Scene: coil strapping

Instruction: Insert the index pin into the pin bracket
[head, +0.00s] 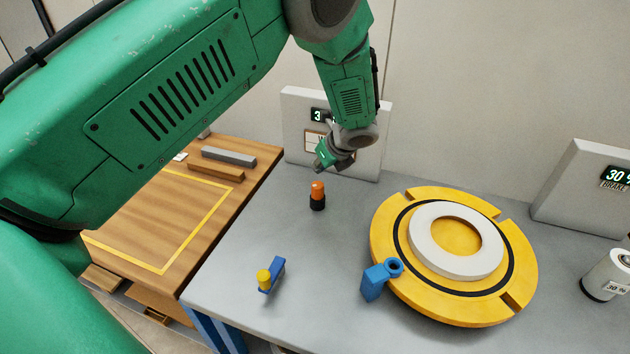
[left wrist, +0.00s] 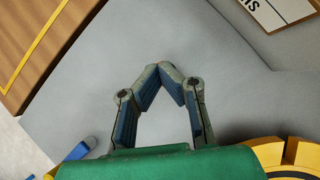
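An upright pin with an orange top and black base (head: 317,195), which I take as the index pin, stands on the grey table. The blue pin bracket (head: 374,281), with a round ring at its top, sits at the left rim of the yellow turntable. My left gripper (head: 322,166) is just above and behind the pin in the head view, with a small gap between them. My right gripper is not in view.
The yellow turntable (head: 385,248) carries a white ring (head: 425,232). A blue piece with a yellow knob (head: 271,276) is near the table's front edge. Panels stand at the back (head: 297,105) and right (head: 570,185). Bare grey table (head: 235,260) lies left of the pin.

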